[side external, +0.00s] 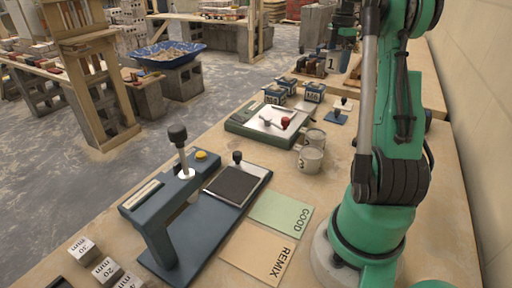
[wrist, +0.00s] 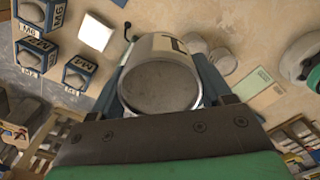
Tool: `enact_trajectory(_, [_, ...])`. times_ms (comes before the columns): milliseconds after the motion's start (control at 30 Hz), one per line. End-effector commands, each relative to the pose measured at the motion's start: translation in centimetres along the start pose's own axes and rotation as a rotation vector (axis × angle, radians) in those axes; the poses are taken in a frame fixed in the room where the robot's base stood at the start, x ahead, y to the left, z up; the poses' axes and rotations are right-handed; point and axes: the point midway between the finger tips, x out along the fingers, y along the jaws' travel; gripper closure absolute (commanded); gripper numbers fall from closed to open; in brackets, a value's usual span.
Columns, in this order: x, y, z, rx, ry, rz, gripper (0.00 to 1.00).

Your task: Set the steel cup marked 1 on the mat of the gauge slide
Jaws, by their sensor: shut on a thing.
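The steel cup marked 1 (side external: 333,65) is high at the top right of the side view, above the back of the bench. My gripper (side external: 342,47) is shut on it. In the wrist view the cup (wrist: 160,82) fills the middle between the jaws, and grey material shows inside its rim. The gauge slide (side external: 205,210) stands on the near bench, with a dark blue base, an upright frame and a black-knobbed lever. Its dark mat (side external: 236,185) lies bare, well away from the cup, toward the lower left.
Two other cups (side external: 311,159) stand on the bench beside a green-framed device (side external: 268,122) with a red knob. Blue boxes (side external: 314,92) stand behind it. A green GOOD card (side external: 281,214) and tan REMIX card (side external: 258,256) lie right of the slide. Marked blocks (side external: 107,270) sit at the front left.

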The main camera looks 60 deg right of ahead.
Motion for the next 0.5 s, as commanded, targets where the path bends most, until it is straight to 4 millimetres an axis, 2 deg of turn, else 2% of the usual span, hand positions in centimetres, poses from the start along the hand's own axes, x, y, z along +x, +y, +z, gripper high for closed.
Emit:
enact_trajectory(133, [-1.0, 0.1, -1.9, -0.059, 0.0, 0.0, 1.0])
enact_trajectory(233, [-1.6, 0.1, -5.2, -0.169, 0.0, 0.0, 1.0])
enact_trajectory(367, [-2.5, -1.0, -11.8, -0.398, 0.0, 0.0, 1.0])
enact_trajectory(500, [-3.3, -4.2, -19.4, -0.698, 0.0, 0.0, 1.0])
